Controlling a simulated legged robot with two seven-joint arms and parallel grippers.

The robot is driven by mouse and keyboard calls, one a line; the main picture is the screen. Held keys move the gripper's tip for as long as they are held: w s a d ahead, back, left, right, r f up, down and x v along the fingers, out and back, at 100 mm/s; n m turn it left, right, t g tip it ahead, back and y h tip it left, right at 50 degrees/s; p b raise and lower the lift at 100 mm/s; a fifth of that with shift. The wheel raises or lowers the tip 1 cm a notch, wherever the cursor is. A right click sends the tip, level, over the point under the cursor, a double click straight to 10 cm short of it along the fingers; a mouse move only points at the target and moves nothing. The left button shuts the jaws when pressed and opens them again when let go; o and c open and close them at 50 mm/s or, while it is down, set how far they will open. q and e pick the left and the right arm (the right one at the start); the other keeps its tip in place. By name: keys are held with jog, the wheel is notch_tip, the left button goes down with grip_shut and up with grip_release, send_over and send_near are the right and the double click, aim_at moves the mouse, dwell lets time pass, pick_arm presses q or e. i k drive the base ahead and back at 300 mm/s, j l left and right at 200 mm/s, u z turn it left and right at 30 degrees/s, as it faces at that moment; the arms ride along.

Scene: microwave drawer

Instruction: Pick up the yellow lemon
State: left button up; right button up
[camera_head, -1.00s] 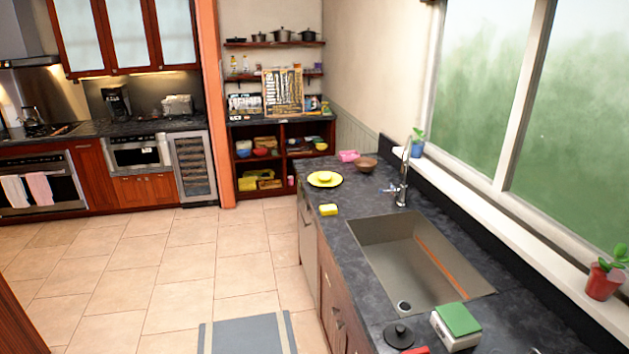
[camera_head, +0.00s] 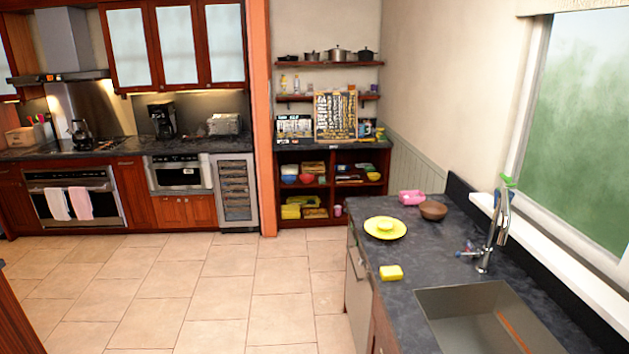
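I cannot make out a lemon for certain. A yellow plate (camera_head: 386,228) lies on the dark counter at the right, with a small raised yellow shape (camera_head: 386,225) at its middle; I cannot tell whether that is a lemon. A yellow block like a sponge (camera_head: 391,272) lies nearer on the same counter, by its left edge. Neither of my grippers shows in the head view.
The dark counter (camera_head: 411,293) holds a sink (camera_head: 470,320), a tall faucet (camera_head: 494,235), a brown bowl (camera_head: 433,210) and a pink container (camera_head: 412,197). A microwave drawer (camera_head: 179,173) is in the far cabinets. The tiled floor (camera_head: 215,285) is clear.

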aim_at(384, 225)
jog(key=i, duration=2.65)
jog(key=i+j+z, duration=0.1)
jog(key=i+z, duration=0.3)
jog(key=i+j+z, duration=0.25)
jog(key=i+z, duration=0.2)
jog(key=i+j+z, duration=0.4)
jog(key=i, duration=0.1)
